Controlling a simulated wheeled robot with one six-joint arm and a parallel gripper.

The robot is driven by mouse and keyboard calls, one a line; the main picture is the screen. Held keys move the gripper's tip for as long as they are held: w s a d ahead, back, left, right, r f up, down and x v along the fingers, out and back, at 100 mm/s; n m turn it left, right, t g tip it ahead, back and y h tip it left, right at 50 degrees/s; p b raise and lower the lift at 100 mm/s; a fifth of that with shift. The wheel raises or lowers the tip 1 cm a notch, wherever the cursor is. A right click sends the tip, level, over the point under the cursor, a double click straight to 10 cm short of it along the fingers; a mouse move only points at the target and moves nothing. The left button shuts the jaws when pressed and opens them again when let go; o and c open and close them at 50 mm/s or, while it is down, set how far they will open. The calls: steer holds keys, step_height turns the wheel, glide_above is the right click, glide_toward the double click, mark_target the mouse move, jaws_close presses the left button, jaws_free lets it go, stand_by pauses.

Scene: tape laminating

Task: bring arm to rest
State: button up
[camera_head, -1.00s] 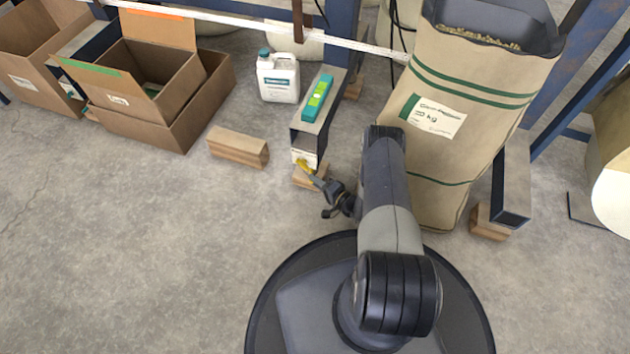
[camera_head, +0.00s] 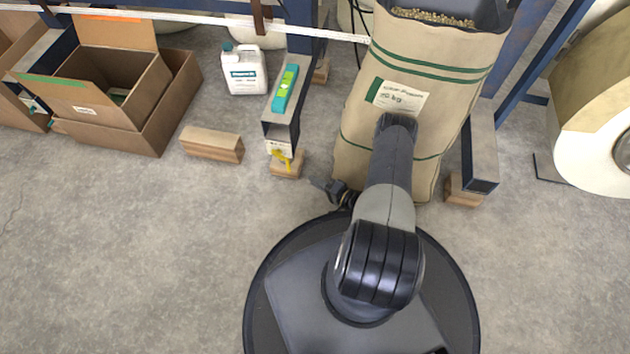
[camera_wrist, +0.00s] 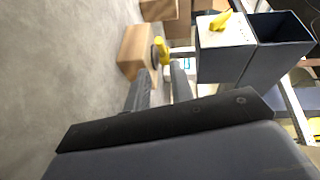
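My arm reaches forward from my base, and my gripper (camera_head: 318,183) is low over the floor, a little to the right of and in front of the near end of a dark beam (camera_head: 283,115). In the wrist view my gripper (camera_wrist: 160,72) shows two dark fingers apart, with nothing held between them. A white label (camera_head: 279,148) covers part of the beam end, and a yellow piece (camera_head: 284,159) hangs on it. In the wrist view the yellow piece (camera_wrist: 222,18) lies against the white label, clear of the fingers. Another yellow part (camera_wrist: 162,50) shows beyond the fingertips.
A tall paper sack (camera_head: 350,150) stands close to my arm. Wooden blocks (camera_head: 212,144), cardboard boxes (camera_head: 178,110), and a white jug (camera_head: 245,72) are at left and back. A large roll (camera_head: 590,150) is at right. The floor at left front is clear.

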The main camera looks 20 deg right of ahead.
stand_by(0.4)
steer(key=b+x, duration=0.3)
steer(key=x, duration=0.7)
steer(key=shift+w+a+f+b, duration=0.1)
steer(key=shift+w+a+b, duration=0.15)
steer(key=shift+w+b, duration=0.05)
steer(key=shift+w+a+m+h, duration=0.1)
steer(key=shift+a+m+h, duration=0.2)
steer(key=shift+h, duration=0.1)
steer(key=shift+t, duration=0.3)
steer(key=shift+d, duration=0.25)
